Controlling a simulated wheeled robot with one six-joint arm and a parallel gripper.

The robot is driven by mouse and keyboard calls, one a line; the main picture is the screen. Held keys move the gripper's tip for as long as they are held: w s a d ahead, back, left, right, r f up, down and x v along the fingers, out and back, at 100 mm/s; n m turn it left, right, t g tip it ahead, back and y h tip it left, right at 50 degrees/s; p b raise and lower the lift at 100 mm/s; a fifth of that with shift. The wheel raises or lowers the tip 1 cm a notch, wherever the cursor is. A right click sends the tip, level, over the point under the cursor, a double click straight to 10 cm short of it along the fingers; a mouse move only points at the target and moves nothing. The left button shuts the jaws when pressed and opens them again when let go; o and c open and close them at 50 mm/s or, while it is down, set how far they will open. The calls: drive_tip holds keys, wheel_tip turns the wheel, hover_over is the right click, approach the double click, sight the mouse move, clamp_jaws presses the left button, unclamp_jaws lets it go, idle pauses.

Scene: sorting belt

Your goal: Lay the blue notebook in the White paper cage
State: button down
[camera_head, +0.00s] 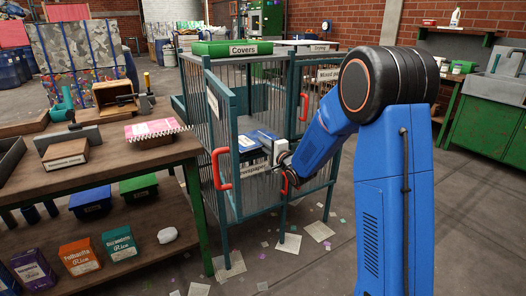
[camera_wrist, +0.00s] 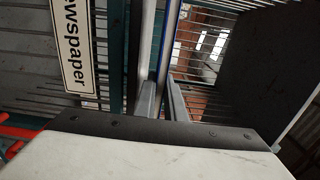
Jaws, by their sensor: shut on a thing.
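A blue notebook (camera_head: 265,136) shows in the head view above the front of the barred cage (camera_head: 237,160), beside my gripper (camera_head: 282,157). In the wrist view, my gripper (camera_wrist: 162,102) is shut on a thin, upright item with pale sides and a blue edge, seemingly the notebook (camera_wrist: 163,45). The front label (camera_head: 258,168) is too small to read, so I cannot confirm which compartment is White paper. A label reading "ewspaper" (camera_wrist: 76,45) is left of my fingers in the wrist view.
A green box labelled Covers (camera_head: 237,48) sits on the cage top. Red handles (camera_head: 221,169) project from its front. A wooden table (camera_head: 105,155) with a pink notebook (camera_head: 152,128) stands left. Loose papers (camera_head: 319,231) lie on the floor.

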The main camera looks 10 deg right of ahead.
drive_tip(key=shift+f, duration=1.45)
drive_tip(key=shift+f, duration=0.15)
drive_tip(key=c, duration=1.8)
unclamp_jaws()
